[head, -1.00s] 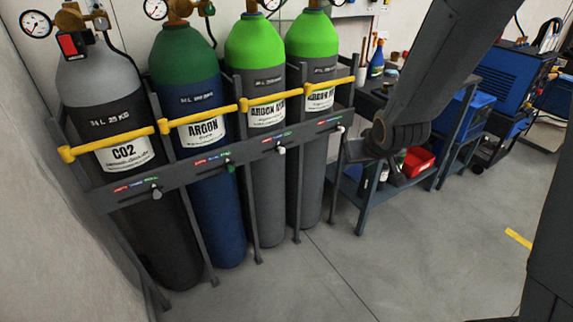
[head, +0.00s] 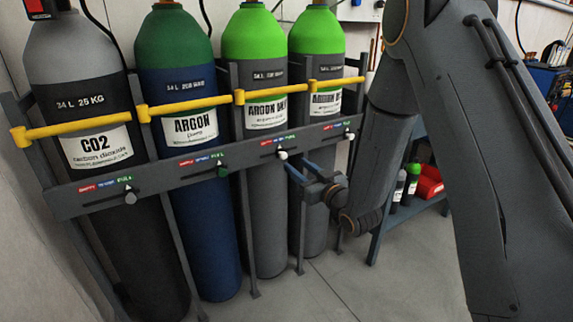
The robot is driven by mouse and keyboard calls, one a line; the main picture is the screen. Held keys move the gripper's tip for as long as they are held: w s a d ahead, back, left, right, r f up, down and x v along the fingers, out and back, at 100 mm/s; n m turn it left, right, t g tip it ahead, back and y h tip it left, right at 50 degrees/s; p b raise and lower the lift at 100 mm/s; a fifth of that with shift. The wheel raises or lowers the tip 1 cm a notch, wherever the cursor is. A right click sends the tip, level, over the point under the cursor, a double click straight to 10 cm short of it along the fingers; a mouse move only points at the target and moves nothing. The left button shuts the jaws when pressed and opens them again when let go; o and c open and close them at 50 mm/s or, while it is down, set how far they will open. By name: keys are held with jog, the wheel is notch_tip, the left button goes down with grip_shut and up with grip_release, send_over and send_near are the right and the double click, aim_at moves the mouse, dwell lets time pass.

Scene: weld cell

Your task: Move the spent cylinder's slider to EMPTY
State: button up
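Four gas cylinders stand in a rack: grey-topped CO2 (head: 80,95), green-topped ARGON (head: 178,90), and two with bright green tops (head: 255,40) (head: 316,35). The rack's grey rail (head: 160,178) bears a slider for each, under red, blue and green words: a grey knob (head: 130,198) at CO2, a green one (head: 222,171) at ARGON, white ones (head: 283,155) (head: 349,135) at the others. The gauges are cut off, so I cannot tell which cylinder is spent.
Yellow retaining bars (head: 190,106) cross the cylinders above the rail. A shelf with bottles (head: 411,180) and a red bin (head: 429,184) stands right of the rack, partly hidden by my arm. The floor (head: 340,290) in front is clear.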

aim_at(285, 156)
jog(key=x, duration=0.7)
jog(key=shift+w+a, duration=0.1)
grip_shut()
